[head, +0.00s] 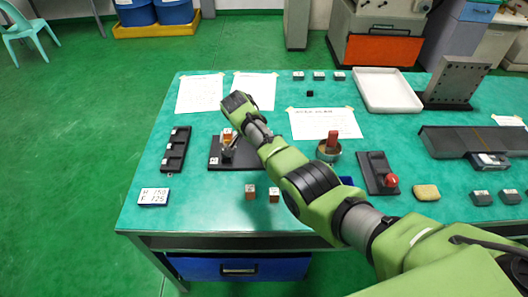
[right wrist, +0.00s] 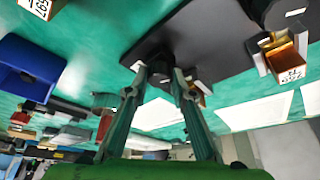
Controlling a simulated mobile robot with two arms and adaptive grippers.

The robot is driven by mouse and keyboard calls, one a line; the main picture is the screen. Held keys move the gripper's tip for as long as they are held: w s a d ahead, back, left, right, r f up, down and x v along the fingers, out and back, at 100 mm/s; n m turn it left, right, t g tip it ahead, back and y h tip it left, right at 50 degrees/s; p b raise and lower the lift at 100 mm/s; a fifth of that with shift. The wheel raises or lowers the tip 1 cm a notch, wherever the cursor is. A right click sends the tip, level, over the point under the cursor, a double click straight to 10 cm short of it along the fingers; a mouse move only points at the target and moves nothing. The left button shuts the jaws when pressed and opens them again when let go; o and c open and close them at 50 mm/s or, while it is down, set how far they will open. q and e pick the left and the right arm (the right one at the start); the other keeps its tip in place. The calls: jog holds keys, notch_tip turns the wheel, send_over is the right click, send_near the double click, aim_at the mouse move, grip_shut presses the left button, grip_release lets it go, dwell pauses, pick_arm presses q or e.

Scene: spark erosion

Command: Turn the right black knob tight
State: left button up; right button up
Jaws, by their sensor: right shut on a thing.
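A dark fixture plate (head: 215,161) lies on the green table, left of centre. A copper-coloured block with a white label (head: 227,134) stands on it. In the right wrist view the plate (right wrist: 205,45) shows from close by, with the labelled copper block (right wrist: 287,66) at upper right. My right gripper (right wrist: 162,76) is shut on a black knob (right wrist: 158,58) at the plate's edge, one finger on each side. In the head view my own right arm covers much of the plate's right side and the knob. My left gripper is not in view.
A black rack (head: 176,150) lies left of the plate. Two small copper blocks (head: 251,191) stand in front. A tin with a red piece (head: 331,142) and a black holder with a red ball (head: 378,172) lie to the right. Paper sheets (head: 201,93) lie behind.

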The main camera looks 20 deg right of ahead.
dwell(0.4)
jog(key=o, duration=1.1)
jog(key=v, duration=1.2)
